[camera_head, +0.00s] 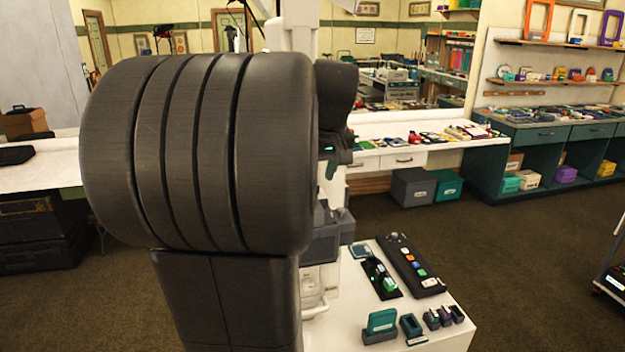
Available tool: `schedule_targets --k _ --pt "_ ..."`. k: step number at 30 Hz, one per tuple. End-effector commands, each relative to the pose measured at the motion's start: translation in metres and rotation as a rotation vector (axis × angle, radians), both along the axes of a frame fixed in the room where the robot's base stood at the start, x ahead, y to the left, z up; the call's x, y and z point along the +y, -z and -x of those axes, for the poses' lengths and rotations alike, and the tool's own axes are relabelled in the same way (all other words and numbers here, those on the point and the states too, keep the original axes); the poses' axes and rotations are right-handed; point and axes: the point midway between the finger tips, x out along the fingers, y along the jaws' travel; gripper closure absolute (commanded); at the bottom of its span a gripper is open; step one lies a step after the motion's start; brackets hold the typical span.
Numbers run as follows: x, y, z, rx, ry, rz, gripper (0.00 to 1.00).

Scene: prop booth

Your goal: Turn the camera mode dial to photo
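I cannot make out a camera or a mode dial for certain. A white table (449,318) stands low in the middle, with small items on it. One is a long black strip (407,256) with several coloured pieces along it. Left of it lies a black tray (371,268) with green and white pieces. A grey boxy object (322,240) stands at the table's left side, partly hidden by my large dark arm link. More of my dark arm shows behind that link, but my gripper's fingers are not visible.
A teal block on a dark base (382,322) and small dark holders (433,318) stand along the table's front. A white counter (375,128) with drawers and grey and teal boxes (412,188) is behind. Shelving is at right. Brown carpet between is open.

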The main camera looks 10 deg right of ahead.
Motion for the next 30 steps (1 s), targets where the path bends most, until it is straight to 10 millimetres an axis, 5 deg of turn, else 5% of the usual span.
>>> schedule_targets --k 6,17,24,30 --pt "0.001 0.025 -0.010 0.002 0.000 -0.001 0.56" --pt "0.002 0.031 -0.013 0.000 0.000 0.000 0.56" --pt "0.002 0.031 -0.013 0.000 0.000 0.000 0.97" --pt "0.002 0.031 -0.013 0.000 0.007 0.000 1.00"
